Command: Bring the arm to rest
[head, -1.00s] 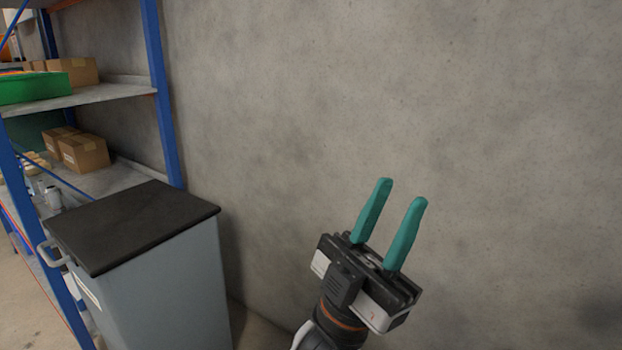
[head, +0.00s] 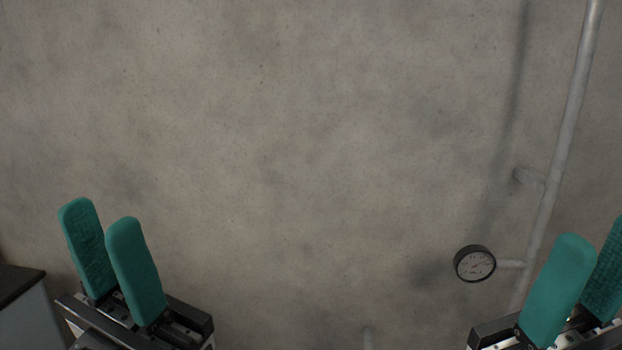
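My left gripper (head: 103,218) shows at the lower left, its two teal fingers pointing up and apart with a narrow gap and nothing between them. It is open and empty. My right gripper (head: 598,238) shows at the lower right edge, partly cut off by the frame. Its two teal fingers overlap in the view, but they appear apart, and I see nothing held between them. Both grippers are in front of a bare wall. The arms behind them are mostly out of view.
A grey concrete wall (head: 300,130) fills the view. A vertical pipe (head: 562,140) runs up the right side, with a round dial gauge (head: 475,264) beside it near my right gripper. The dark-topped cabinet (head: 20,283) shows at the lower left edge.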

